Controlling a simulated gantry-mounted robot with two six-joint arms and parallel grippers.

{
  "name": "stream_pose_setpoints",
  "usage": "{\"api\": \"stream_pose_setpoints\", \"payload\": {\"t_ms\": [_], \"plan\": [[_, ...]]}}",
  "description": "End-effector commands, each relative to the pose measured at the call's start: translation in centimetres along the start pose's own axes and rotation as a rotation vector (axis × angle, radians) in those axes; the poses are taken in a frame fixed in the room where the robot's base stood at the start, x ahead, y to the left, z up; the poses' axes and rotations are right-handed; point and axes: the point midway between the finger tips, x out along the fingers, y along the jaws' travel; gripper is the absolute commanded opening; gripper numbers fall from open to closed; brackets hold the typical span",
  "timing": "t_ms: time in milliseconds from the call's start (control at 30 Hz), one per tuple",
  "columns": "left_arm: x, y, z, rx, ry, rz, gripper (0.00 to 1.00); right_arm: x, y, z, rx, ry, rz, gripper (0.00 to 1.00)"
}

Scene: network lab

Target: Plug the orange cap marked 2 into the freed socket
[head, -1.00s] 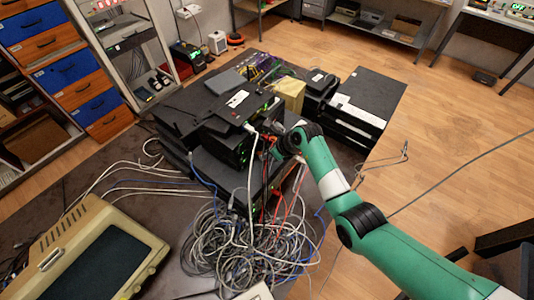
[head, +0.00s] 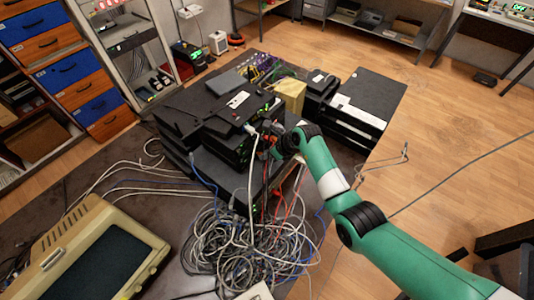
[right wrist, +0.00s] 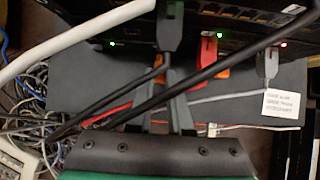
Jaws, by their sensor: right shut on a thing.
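The plug's upper end meets the port row. A black cable crosses in front of the fingers, and an orange patch shows beside them. In the head view my right gripper (head: 278,143) is at the front of the black device stack (head: 235,150). I cannot make out the freed socket. My left gripper is out of view.
Another grey plug (right wrist: 271,64) hangs at a port beside a white label (right wrist: 284,106). A heap of tangled grey cables (head: 245,245) lies in front of the stack. A beige monitor (head: 90,255) is at left. Black and white cables cross close to my right gripper.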

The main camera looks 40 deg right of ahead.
Motion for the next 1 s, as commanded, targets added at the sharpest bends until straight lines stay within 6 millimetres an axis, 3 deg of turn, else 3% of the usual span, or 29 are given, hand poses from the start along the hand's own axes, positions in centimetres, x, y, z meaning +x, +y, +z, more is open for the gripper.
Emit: {"api": "stream_pose_setpoints", "payload": {"t_ms": [1000], "plan": [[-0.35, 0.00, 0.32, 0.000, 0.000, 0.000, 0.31, 0.50, -0.01, 0.74, 0.000, 0.000, 0.000, 0.00]]}}
